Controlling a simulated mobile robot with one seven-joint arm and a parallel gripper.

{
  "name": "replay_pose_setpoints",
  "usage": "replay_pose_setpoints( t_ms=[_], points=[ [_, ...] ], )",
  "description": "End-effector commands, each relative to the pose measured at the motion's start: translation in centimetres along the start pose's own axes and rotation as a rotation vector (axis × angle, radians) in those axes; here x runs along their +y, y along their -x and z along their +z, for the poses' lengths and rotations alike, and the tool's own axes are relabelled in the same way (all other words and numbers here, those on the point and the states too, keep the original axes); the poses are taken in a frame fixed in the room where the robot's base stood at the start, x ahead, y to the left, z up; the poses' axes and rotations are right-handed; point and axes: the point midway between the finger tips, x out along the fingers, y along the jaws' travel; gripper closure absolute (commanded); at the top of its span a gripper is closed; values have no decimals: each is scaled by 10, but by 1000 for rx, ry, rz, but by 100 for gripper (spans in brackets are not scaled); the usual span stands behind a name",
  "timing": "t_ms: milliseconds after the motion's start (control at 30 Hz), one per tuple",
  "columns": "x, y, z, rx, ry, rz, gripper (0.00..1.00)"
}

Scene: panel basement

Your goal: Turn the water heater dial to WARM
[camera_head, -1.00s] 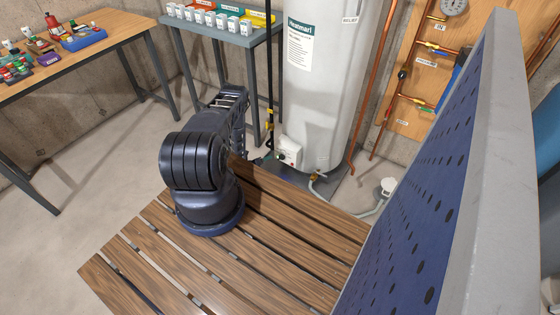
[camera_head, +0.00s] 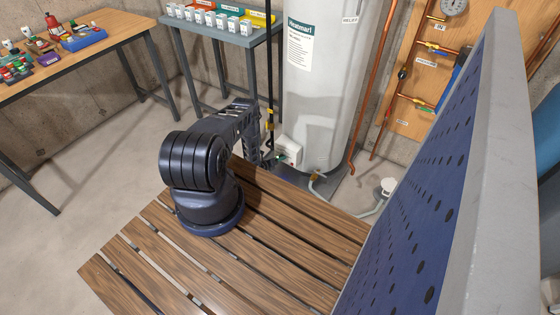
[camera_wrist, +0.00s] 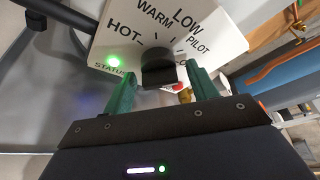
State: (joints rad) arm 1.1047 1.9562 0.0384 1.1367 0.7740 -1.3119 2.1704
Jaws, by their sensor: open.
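The water heater (camera_head: 318,90) is a tall white tank in the head view. Its white control box (camera_head: 289,151) sits low on the front. In the wrist view the control box (camera_wrist: 205,35) fills the top, tilted, with HOT, WARM, LOW and PILOT printed around a black dial (camera_wrist: 157,66). A green STATUS light glows at its left. My gripper (camera_wrist: 160,76) is open, its two green fingers on either side of the dial. I cannot tell whether they touch it. Where the dial points is unclear. In the head view the fingers are too small to make out.
Copper pipes (camera_head: 374,85) and a pegboard panel (camera_head: 420,180) stand to the right. A wooden slatted platform (camera_head: 270,255) lies in front. A grey table (camera_head: 222,35) with several small boxes stands behind my arm. A pale hose (camera_head: 371,211) runs along the floor.

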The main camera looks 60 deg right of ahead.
Motion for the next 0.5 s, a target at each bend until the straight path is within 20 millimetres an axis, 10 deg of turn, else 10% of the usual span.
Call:
replay_pose_setpoints(
  t_ms=[400, 500],
  points=[
    [0, -7, 0, -1, 1, 1, 42],
    [0, -7, 0, -1, 1, 1, 60]
  ],
)
